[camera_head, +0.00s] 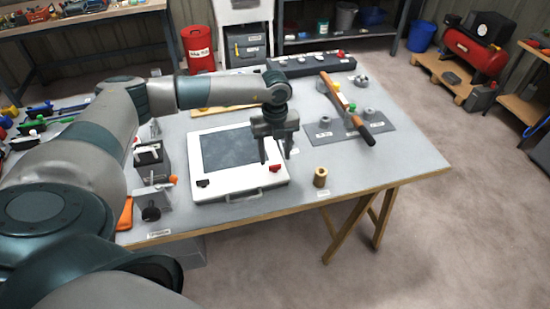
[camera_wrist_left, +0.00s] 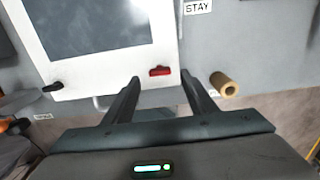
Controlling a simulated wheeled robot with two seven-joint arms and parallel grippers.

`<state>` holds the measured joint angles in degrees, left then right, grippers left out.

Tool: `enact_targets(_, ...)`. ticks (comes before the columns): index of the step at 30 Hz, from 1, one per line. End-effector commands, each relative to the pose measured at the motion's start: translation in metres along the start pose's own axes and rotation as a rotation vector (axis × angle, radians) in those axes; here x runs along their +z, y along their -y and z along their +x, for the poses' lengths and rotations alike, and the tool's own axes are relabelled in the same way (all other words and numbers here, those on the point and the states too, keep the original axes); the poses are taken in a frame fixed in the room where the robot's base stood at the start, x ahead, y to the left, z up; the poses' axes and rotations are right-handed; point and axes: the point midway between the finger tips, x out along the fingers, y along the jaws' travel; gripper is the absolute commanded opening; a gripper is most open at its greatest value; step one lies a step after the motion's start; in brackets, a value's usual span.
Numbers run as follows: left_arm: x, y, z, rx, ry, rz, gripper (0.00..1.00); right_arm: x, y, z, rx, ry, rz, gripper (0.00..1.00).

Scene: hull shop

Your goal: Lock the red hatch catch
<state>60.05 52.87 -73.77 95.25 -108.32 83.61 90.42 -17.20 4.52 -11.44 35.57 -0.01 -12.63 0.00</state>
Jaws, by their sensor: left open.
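The white hatch frame with a dark panel (camera_head: 230,150) lies on the grey workbench; its white rim also shows in the left wrist view (camera_wrist_left: 110,80). The red catch (camera_head: 275,168) is at its front right corner, and in the left wrist view the red catch (camera_wrist_left: 160,71) sits between my fingertips, beyond them. A black catch (camera_head: 203,183) is at the front left corner, also in the left wrist view (camera_wrist_left: 53,87). My left gripper (camera_head: 275,158) is open and empty, pointing down above the front right of the hatch. My right gripper is not in view.
A tan cylinder (camera_head: 320,177) stands right of the hatch near the front edge. A grey mat with a wooden-handled bar (camera_head: 346,107) lies farther right. Small black and grey fixtures (camera_head: 150,160) stand left of the hatch.

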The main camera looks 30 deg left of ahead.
Motion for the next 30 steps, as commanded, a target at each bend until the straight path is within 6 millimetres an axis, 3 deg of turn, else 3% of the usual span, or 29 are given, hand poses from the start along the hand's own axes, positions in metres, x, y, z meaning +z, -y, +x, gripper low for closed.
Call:
enact_targets(9, 0.000, 0.000, 0.034, 0.000, -0.001, 0.001, 0.52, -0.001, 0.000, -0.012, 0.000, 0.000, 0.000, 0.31)
enact_targets(20, 0.000, 0.000, 0.039, 0.000, 0.000, 0.001, 0.52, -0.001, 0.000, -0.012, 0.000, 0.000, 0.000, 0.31)
enact_targets(21, 0.000, 0.000, 0.039, 0.000, 0.000, 0.001, 0.49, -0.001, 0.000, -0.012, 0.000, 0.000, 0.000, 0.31)
enact_targets(26, 0.000, 0.000, 0.038, 0.000, 0.000, 0.001, 0.11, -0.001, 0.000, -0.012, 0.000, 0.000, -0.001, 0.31)
enact_targets(30, 0.000, 0.000, 0.038, 0.000, 0.000, 0.001, 0.10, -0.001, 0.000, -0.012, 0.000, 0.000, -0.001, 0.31)
